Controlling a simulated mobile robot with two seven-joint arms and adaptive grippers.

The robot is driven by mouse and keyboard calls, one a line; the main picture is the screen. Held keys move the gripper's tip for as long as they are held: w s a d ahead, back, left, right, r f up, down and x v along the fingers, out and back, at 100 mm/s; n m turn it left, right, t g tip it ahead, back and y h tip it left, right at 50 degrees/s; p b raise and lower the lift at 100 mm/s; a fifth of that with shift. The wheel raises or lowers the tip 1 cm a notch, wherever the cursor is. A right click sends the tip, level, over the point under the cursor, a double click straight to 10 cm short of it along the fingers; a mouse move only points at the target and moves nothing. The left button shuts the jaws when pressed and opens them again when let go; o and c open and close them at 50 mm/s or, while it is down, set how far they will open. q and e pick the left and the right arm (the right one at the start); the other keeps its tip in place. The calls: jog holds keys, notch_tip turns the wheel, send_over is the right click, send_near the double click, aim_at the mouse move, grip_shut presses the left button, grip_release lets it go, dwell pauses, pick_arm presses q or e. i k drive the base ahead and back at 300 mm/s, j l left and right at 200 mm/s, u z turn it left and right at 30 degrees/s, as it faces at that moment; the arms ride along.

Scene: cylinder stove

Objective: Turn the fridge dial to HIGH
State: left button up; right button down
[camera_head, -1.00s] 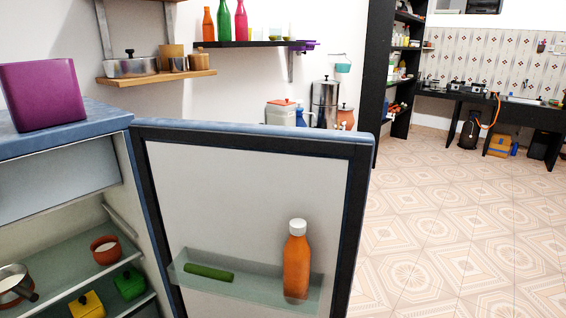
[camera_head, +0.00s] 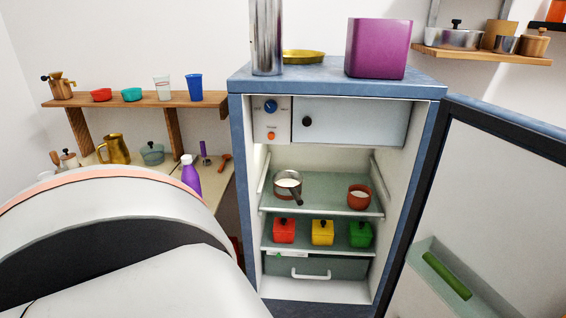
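The fridge (camera_head: 238,115) stands in the middle with its door (camera_head: 459,160) swung open to the right. Inside at the upper left is a white control panel with a blue round dial (camera_head: 270,106). A smaller orange-red knob (camera_head: 271,135) sits below the dial. The panel's lettering is too small to read. A large white link of my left arm fills the lower left of the view. Neither of my grippers shows, and nothing of mine touches the dial.
Fridge shelves hold a pan (camera_head: 288,185), a red bowl (camera_head: 359,197) and several coloured boxes. A steel cylinder (camera_head: 266,38), a gold dish (camera_head: 304,57) and a purple box (camera_head: 378,48) stand on top. A wall shelf (camera_head: 135,100) is at left.

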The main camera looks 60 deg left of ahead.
aim_at(271, 106)
jog(key=u, duration=1.45)
